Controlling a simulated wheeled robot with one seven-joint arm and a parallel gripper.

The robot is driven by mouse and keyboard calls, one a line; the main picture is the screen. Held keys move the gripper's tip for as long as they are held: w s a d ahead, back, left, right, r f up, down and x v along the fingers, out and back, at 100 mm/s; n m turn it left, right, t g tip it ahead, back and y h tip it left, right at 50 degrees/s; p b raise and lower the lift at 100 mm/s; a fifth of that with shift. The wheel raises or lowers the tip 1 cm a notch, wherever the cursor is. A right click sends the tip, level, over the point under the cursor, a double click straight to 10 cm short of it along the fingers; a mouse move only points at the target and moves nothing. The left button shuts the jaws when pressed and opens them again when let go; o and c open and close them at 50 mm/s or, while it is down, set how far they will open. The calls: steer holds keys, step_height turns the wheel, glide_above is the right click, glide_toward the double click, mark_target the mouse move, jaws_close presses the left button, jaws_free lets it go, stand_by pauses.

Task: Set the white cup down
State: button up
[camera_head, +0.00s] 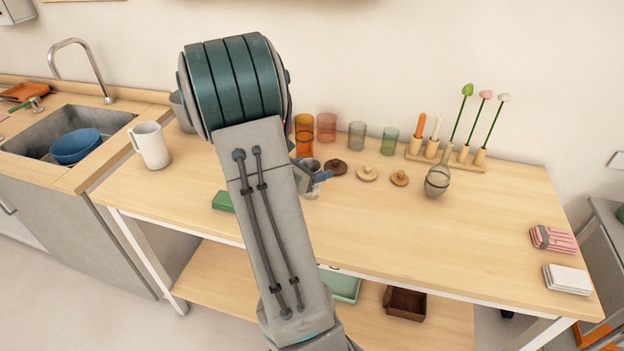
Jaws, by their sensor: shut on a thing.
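The white cup (312,192) shows only in part beside my forearm, near the middle of the table. Its pale side and a greyish rim are visible, and my arm hides the rest. My gripper (318,177) is at the cup and shut on it; its fingers are small and mostly hidden. I cannot tell whether the cup's base touches the table. A larger white jug (153,147) with a handle stands upright at the table's left end.
Coloured glasses (326,127) stand along the back, with round wooden lids (367,173) in front. A green block (222,201) lies left of my arm.

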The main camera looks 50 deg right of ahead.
steer(key=shift+w+a+f, duration=0.15)
steer(key=shift+w+f, duration=0.1)
steer(key=shift+f, duration=1.9)
steer(key=shift+f, duration=0.1)
steer(key=shift+f, duration=0.15)
steer(key=o, duration=1.2)
steer(key=shift+r, duration=0.2)
